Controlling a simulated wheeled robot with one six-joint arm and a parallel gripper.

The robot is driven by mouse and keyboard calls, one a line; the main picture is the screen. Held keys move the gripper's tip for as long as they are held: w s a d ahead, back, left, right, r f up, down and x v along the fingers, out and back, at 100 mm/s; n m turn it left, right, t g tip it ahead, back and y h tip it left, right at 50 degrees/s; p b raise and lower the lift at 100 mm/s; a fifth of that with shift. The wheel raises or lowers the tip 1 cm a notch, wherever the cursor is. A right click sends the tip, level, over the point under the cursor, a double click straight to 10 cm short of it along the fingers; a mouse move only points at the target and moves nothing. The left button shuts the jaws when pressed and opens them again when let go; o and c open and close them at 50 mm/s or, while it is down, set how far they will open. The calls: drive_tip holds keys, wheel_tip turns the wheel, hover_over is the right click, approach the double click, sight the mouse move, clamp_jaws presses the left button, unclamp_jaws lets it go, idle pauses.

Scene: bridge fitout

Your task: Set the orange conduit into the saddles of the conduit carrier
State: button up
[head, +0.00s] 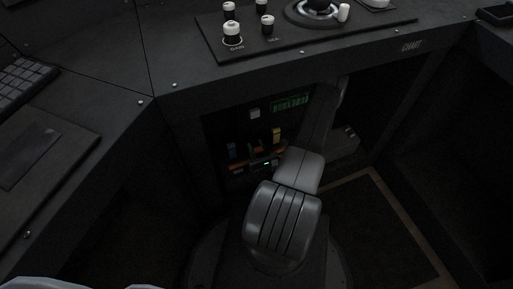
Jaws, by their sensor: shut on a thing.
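An orange strip (240,166), which may be the orange conduit, shows dimly in the dark opening under the console. It runs roughly level, and my arm covers the area to its right. Small blue (232,150) and yellow (277,134) parts stand just above it. I cannot tell the carrier or its saddles apart in this gloom. My arm rises from the lower middle and reaches up to the right into the opening, under the console edge. I cannot make out my gripper or its fingertips; they are hidden or lost in the dark.
The console top (190,85) overhangs the opening, with a knob panel (300,35) on it. A green-lit display (290,103) is inside the opening. A keyboard (22,80) lies at the left. A dark floor panel with a tan border (412,222) lies at the lower right.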

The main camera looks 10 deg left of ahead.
drive_tip(key=shift+f+b, duration=0.6)
drive_tip(key=o, duration=1.1)
drive_tip(key=shift+s, duration=0.1)
drive_tip(key=shift+p+v, duration=1.4)
drive_tip(key=shift+v, duration=5.4)
drive_tip(key=shift+d, duration=0.1)
drive_tip(key=shift+b+x, duration=1.1)
drive_tip(key=shift+x, duration=4.85)
